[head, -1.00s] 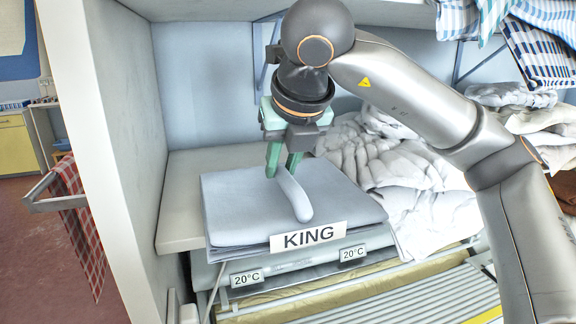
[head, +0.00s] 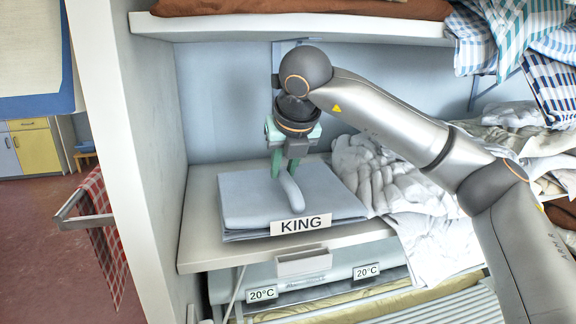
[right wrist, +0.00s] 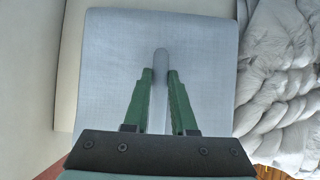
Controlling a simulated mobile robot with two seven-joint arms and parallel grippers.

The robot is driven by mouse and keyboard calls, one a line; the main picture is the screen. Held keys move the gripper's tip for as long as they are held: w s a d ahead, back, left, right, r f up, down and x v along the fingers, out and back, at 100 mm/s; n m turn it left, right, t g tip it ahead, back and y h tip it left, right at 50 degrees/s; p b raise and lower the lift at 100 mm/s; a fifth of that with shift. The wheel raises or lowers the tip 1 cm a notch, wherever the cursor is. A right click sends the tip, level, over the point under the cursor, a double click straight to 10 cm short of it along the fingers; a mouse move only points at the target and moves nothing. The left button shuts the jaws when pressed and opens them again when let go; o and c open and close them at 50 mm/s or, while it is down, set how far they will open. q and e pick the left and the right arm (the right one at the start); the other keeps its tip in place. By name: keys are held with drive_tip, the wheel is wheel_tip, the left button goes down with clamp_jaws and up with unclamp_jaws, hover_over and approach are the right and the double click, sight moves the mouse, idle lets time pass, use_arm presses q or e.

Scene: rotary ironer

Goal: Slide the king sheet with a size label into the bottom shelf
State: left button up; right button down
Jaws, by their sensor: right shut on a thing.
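The king sheet (head: 250,203) is a folded grey-blue stack with a white KING label (head: 300,225) on its front edge. It lies flat on the lower white shelf (head: 200,225), and a bare strip of board shows in front of it. My right gripper (head: 284,172) points down over the sheet, shut on a raised rounded ridge on its top. The right wrist view shows the fingers (right wrist: 160,78) on either side of this ridge, with the sheet (right wrist: 205,50) beneath. My left gripper is not in view.
Crumpled white linen (head: 395,175) lies close against the sheet's right side. A white side panel (head: 120,150) bounds the shelf on the left. An upper shelf (head: 300,30) is above the arm. The ironer with 20°C labels (head: 262,294) is below.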

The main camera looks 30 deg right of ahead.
drive_tip(key=w, duration=0.2)
drive_tip(key=w+d+p, duration=0.1)
drive_tip(key=w, duration=0.1)
drive_tip(key=shift+r+p, duration=0.15)
drive_tip(key=shift+p, duration=0.15)
drive_tip(key=shift+w+d, duration=0.15)
drive_tip(key=shift+w, duration=0.5)
drive_tip(key=shift+w+d, duration=0.15)
drive_tip(key=shift+w, duration=0.45)
drive_tip(key=shift+w+d+f, duration=0.1)
drive_tip(key=shift+w+f, duration=0.2)
drive_tip(key=shift+w, duration=0.05)
drive_tip(key=shift+x, duration=1.3)
drive_tip(key=shift+w+r, duration=0.1)
drive_tip(key=shift+f+b, duration=0.25)
drive_tip(key=shift+b, duration=0.1)
drive_tip(key=c, duration=0.7)
unclamp_jaws()
drive_tip(key=shift+c, duration=0.2)
drive_tip(key=shift+o, duration=0.5)
drive_tip(key=shift+f, duration=0.15)
